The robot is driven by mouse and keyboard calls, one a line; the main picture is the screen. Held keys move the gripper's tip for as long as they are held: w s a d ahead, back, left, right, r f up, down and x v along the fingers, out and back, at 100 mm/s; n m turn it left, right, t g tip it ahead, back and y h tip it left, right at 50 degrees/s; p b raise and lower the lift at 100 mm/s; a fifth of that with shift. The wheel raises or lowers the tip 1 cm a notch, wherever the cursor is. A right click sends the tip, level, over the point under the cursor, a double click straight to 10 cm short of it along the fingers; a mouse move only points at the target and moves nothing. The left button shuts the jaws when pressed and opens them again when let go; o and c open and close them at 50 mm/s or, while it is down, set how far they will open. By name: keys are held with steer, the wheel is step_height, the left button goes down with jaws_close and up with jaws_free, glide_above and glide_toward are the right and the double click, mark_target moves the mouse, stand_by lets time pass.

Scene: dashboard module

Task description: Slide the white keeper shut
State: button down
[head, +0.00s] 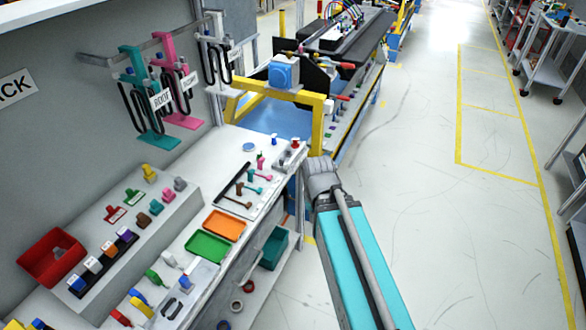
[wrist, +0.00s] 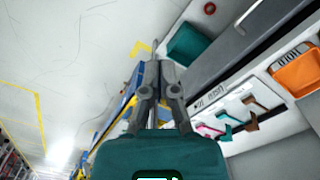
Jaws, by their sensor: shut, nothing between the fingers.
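My gripper (wrist: 159,68) is shut and empty in the wrist view, its fingertips together. In the head view my arm reaches in from the bottom right, and its wrist stands just beyond the right end of the workbench; the fingers are hidden there. I cannot make out the white keeper for certain. A small whitish fixture with a red part (head: 294,145) sits at the bench's far right corner, left of my wrist, too small to read. My gripper shows no clear contact with anything.
The white workbench (head: 195,250) holds a green tray (head: 208,246), an orange tray (head: 224,225) and several coloured handles. A yellow frame (head: 317,118) with a blue block (head: 284,72) stands beyond it. A teal bin (head: 272,247) sits below. Open floor lies to the right.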

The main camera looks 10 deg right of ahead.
steer(key=shift+f, duration=0.1)
steer(key=w+a+f+m+t+y+b, duration=0.1)
steer(key=w+f+m+t+y+b, duration=0.2)
steer(key=w+f+y+b, duration=0.75)
steer(key=w+d+r+m+t+y+b, duration=0.4)
steer(key=w+d+t+b, duration=0.3)
steer(key=w+d+b, duration=0.3)
steer(key=d+b, duration=0.1)
steer(key=b, duration=0.3)
steer(key=shift+w+d+t+b, duration=0.2)
steer(key=shift+d+t+b, duration=0.1)
steer(key=shift+b, duration=0.1)
steer(key=shift+a, duration=0.2)
steer(key=x, duration=1.3)
steer(key=shift+w+a, duration=0.2)
steer(key=shift+a, duration=0.15)
